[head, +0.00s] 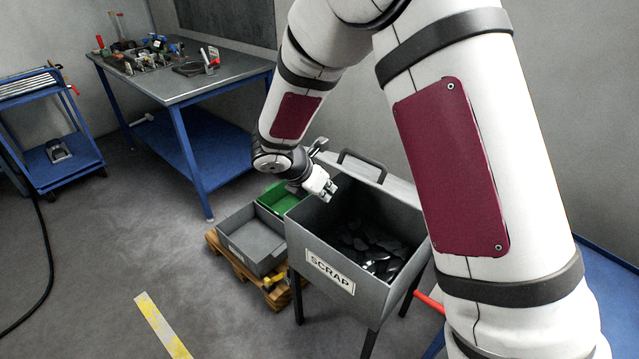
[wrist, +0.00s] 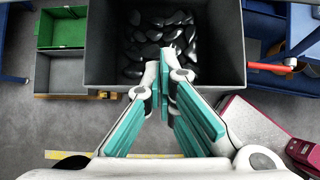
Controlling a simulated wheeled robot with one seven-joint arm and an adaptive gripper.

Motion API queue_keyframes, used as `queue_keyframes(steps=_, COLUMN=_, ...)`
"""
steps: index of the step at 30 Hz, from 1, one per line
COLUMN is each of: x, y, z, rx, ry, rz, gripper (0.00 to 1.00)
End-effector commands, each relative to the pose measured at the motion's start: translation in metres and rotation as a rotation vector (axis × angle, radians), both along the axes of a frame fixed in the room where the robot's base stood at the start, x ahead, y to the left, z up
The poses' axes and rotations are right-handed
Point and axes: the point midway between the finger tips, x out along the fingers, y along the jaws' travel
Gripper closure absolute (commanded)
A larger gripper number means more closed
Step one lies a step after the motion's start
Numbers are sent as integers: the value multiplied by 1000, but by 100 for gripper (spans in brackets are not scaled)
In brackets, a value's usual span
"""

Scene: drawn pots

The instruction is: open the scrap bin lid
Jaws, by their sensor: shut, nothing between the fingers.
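The grey scrap bin (head: 318,262) stands on dark legs with a SCRAP label on its front. Its top is uncovered and dark scrap pieces (head: 375,248) show inside. The lid (head: 398,186) stands raised along the back of the bin, with a dark handle (head: 362,158) on its upper edge. My gripper (head: 330,190) is shut and empty at the bin's upper left, apart from the handle. In the wrist view my gripper (wrist: 166,58) shows its closed tips in front of the bin's opening (wrist: 100,50). I cannot make out the lid there.
A grey tray (head: 254,242) and a green tray (head: 277,197) sit on a pallet left of the bin. A blue workbench (head: 190,85) with tools stands behind. A blue cart (head: 60,150) is at far left. A red bar (head: 429,301) sticks out at the bin's right.

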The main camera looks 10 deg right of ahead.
Motion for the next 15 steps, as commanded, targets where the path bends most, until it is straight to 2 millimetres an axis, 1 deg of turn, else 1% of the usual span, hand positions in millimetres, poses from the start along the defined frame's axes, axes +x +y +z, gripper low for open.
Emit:
queue_keyframes(steps=1, x=3, y=-6, z=-9, rx=-1, ry=4, rz=-2, gripper=100)
queue_keyframes(steps=6, x=14, y=-22, z=-34, rx=-1, ry=3, rz=-3, gripper=100)
queue_keyframes(steps=9, x=19, y=-28, z=-15, rx=2, ry=-5, rz=-5, gripper=100)
queue_keyframes(steps=12, x=23, y=-33, z=-6, rx=1, ry=-4, rz=-3, gripper=100)
queue_keyframes(steps=15, x=26, y=-36, z=-1, rx=1, ry=-3, rz=-3, gripper=100)
